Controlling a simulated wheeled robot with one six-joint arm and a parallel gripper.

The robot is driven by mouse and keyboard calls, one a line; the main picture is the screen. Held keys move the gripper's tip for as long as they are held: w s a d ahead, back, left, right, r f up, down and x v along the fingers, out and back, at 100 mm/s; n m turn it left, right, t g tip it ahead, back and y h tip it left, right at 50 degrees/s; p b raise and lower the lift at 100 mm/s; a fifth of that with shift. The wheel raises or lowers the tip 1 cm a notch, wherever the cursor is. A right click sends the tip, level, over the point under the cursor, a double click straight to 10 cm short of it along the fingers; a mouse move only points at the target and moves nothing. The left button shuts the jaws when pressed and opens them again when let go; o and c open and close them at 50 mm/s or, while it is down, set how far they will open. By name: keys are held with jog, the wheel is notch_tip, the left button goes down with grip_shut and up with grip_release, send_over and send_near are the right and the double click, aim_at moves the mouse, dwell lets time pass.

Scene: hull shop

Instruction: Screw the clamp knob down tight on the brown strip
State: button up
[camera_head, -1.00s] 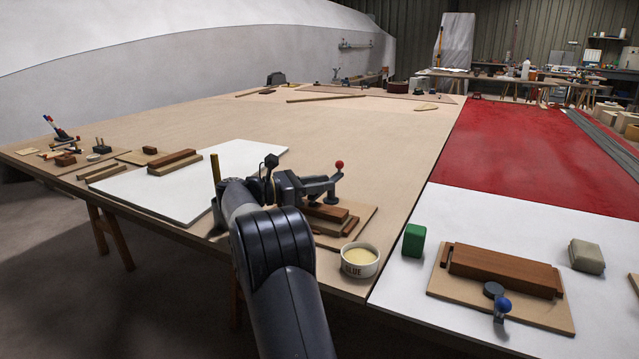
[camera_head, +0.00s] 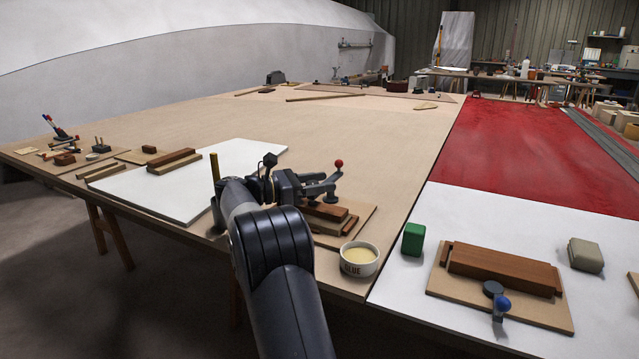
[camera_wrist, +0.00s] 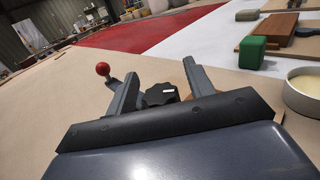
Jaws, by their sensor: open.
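The dark, lobed clamp knob (camera_wrist: 160,94) shows in the wrist view between the two fingers of my gripper (camera_wrist: 163,85). The fingers are open, with gaps visible beside the knob. In the head view, my gripper (camera_head: 312,183) is over the near work board, and the knob cannot be made out there. A lever with a red ball (camera_head: 339,163) stands at the clamp; the red ball also shows left of the fingers in the wrist view (camera_wrist: 102,69). The brown strip (camera_head: 325,211) lies on the board below my gripper, partly hidden by it.
A white glue tub (camera_head: 358,268) stands close in front of the board (camera_head: 364,213). A green block (camera_head: 413,239) is to the right. Another clamp with a blue ball (camera_head: 504,304) holds a brown block farther right.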

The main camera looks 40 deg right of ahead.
jog(key=p+v, duration=0.1)
jog(key=v, duration=0.8)
jog(key=shift+w+a+p, duration=0.2)
jog(key=shift+a+p, duration=0.15)
jog(key=shift+p, duration=0.05)
jog(key=shift+w+a, duration=0.15)
jog(key=shift+a, duration=0.25)
